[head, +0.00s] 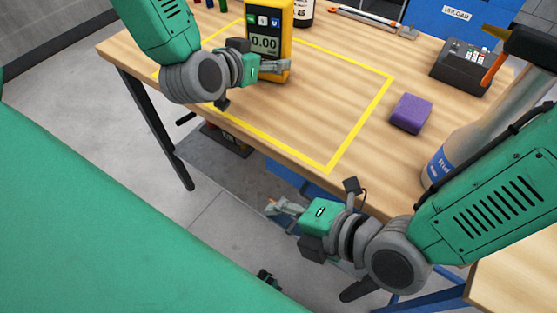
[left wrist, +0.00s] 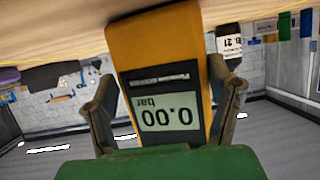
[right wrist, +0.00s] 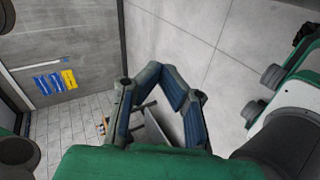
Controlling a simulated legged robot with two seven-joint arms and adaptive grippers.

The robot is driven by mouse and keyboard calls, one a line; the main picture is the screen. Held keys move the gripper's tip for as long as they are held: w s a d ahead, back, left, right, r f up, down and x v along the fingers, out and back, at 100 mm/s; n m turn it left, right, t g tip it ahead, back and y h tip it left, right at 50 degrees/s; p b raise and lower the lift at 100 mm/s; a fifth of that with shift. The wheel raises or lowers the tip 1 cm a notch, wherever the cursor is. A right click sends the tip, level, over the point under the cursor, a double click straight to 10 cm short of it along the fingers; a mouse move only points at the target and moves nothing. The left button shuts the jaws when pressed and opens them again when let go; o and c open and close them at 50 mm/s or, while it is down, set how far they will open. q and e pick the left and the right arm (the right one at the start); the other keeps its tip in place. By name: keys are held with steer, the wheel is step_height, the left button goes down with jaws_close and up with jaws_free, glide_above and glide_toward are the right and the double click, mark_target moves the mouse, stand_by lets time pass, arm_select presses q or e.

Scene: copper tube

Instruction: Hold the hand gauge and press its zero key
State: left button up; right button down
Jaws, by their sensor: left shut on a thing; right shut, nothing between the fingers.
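The yellow hand gauge (head: 285,22) stands upright on the table inside the yellow outline. Its display reads 0.00, and a row of white, green and blue keys lies above the display in the head view. My left gripper (head: 275,66) is shut on the gauge's lower body. In the left wrist view the gauge (left wrist: 155,45) appears upside down between the two fingers (left wrist: 165,110). My right gripper (head: 272,207) is low, in front of the table edge, away from the gauge. In the right wrist view its fingers (right wrist: 160,105) hold nothing.
A purple block (head: 411,113) lies right of the yellow outline (head: 358,124). A black bottle (head: 300,12) is behind the gauge. The outlined area's middle is clear.

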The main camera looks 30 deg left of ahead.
mark_target(262, 13)
steer(key=shift+s+d+f+g+h, duration=0.3)
steer(key=shift+s+d+f, duration=0.35)
steer(key=shift+s, duration=0.2)
arm_select(q)
steer(key=o, duration=1.7)
steer(key=shift+a+f, duration=0.1)
arm_select(e)
steer(key=shift+w, duration=0.1)
arm_select(q)
step_height(262, 13, up, 10)
steer(key=shift+w+f, duration=0.1)
steer(key=shift+f, duration=0.15)
steer(key=shift+r, duration=0.15)
